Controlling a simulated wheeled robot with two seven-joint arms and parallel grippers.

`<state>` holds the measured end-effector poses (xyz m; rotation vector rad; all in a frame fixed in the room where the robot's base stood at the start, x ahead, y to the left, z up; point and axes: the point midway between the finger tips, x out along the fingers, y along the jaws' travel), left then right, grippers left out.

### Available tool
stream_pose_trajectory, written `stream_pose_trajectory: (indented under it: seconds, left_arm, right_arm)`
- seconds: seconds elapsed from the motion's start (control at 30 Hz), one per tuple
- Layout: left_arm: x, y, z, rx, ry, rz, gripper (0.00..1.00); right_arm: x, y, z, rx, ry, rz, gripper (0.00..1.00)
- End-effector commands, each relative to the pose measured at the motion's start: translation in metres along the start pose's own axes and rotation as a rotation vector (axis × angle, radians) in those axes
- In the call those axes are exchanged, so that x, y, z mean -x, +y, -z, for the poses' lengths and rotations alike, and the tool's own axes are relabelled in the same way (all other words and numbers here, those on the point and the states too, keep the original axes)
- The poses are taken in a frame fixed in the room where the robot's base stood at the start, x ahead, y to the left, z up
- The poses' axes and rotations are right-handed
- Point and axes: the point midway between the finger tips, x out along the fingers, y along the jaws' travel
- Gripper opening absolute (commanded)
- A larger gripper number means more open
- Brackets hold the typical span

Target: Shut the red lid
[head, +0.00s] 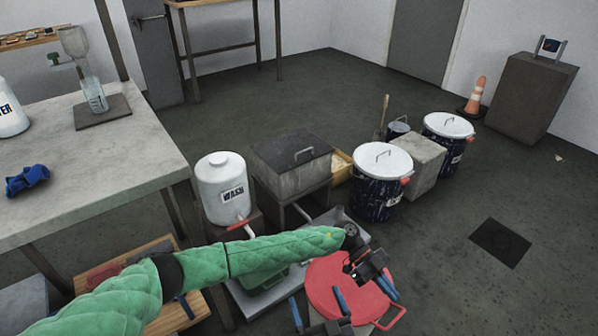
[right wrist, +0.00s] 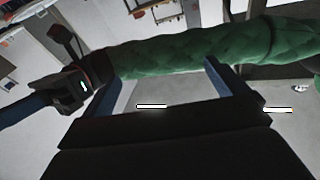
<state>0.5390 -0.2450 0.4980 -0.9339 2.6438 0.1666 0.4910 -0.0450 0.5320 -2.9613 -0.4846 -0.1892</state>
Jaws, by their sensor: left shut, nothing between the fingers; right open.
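The red lid (head: 325,281) is a large round disc at the bottom middle of the head view, with a red loop handle (head: 393,319) at its lower right edge. My left gripper (head: 388,289) is shut and empty, over the lid's right part; I cannot tell whether it touches. My right gripper (head: 318,308) is open and empty at the lid's near left side, and partly covers it. What lies under the lid is hidden, so I cannot tell how it sits. In the right wrist view, my right gripper (right wrist: 167,88) is open, with my left gripper (right wrist: 22,110) at left.
A grey metal tray (head: 243,300) lies left of and behind the lid. A white WASH jug (head: 222,180), a grey lidded box (head: 292,165) and a dark drum with a white lid (head: 378,195) stand behind. Floor at right is clear around a dark square (head: 500,242).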

Motion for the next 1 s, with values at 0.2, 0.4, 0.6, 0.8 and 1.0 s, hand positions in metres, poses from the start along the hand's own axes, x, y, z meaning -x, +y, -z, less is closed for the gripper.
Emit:
stream_pose_trajectory:
  seconds: [0.2, 0.4, 0.6, 0.8, 1.0]
  left_arm:
    - [-0.014, 0.0, -0.014, 0.0, -0.071, 0.001, 0.0]
    - [-0.027, 0.0, -0.029, 0.0, -0.134, 0.0, 0.0]
    - [-0.038, 0.0, -0.045, 0.001, -0.195, 0.0, 0.0]
    - [-0.047, 0.0, -0.058, 0.0, -0.245, 0.0, 0.0]
    - [-0.054, 0.001, -0.069, 0.001, -0.281, -0.001, 0.0]
  right_arm:
    - [0.033, 0.003, -0.09, -0.03, -0.295, -0.016, 0.97]
    - [0.079, 0.004, -0.167, -0.061, -0.559, -0.027, 0.97]
    - [0.139, 0.001, -0.231, -0.095, -0.812, -0.036, 0.97]
    - [0.197, -0.003, -0.277, -0.124, -1.022, -0.041, 0.97]
    - [0.193, -0.003, -0.27, -0.123, -1.014, -0.04, 0.97]
